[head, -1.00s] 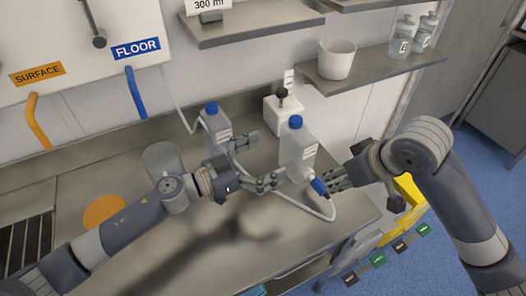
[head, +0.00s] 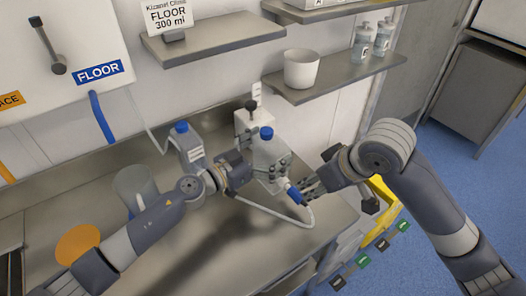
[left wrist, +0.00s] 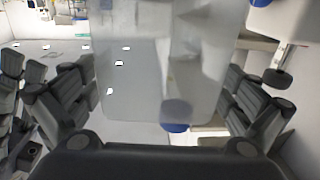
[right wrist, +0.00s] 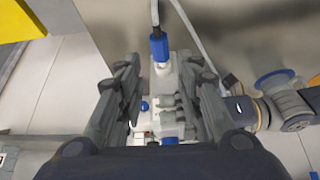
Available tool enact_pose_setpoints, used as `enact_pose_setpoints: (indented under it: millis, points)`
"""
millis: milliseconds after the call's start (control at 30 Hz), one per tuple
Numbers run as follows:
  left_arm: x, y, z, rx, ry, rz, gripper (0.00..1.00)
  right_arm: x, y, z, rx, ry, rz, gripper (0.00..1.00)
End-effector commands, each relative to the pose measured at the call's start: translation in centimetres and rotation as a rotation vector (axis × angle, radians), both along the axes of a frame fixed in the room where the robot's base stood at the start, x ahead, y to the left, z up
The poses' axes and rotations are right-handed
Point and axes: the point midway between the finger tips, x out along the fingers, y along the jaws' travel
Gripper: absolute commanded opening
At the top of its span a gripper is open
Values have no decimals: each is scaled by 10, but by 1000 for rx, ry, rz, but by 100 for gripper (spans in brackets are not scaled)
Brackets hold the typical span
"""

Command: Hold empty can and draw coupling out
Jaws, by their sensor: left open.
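A pale can with a blue cap (head: 264,152) stands upright on the steel worktop. Its contents cannot be made out. A blue coupling (head: 295,195) with a pale hose sits at its lower right side; it also shows in the right wrist view (right wrist: 158,48). My left gripper (head: 272,170) is open with its fingers around the can; the translucent can body (left wrist: 165,60) fills the gap between them in the left wrist view. My right gripper (head: 306,189) is open just right of the coupling. In the right wrist view the coupling lies between its spread fingertips.
A second blue-capped can (head: 190,150) stands behind my left wrist. A clear beaker (head: 135,188) and an orange disc (head: 78,244) are at left. A white box (head: 252,122) stands behind the can. The hose (head: 270,213) loops along the worktop front. Shelves hang above.

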Motion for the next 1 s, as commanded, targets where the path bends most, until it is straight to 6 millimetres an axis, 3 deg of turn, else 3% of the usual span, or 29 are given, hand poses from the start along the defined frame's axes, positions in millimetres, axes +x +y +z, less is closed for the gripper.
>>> enact_pose_setpoints:
  millis: [233,433,467,533,567,700,767,1000]
  points:
    - [0,-1,0,-1,1,0,100,0,0,0,0,0,0,33]
    - [0,-1,0,-1,1,0,57,0,0,0,0,0,0,33]
    - [0,-1,0,-1,1,0,55,0,0,0,0,0,0,33]
    - [0,-1,0,-1,1,0,55,0,0,0,0,0,0,33]
    - [0,-1,0,-1,1,0,78,0,0,0,0,0,0,33]
    - [0,0,0,-1,1,0,49,0,0,0,0,0,0,33]
    - [0,0,0,-1,1,0,49,0,0,0,-1,1,1,47]
    - [0,0,0,-1,1,0,49,7,1,15,-37,42,41,47]
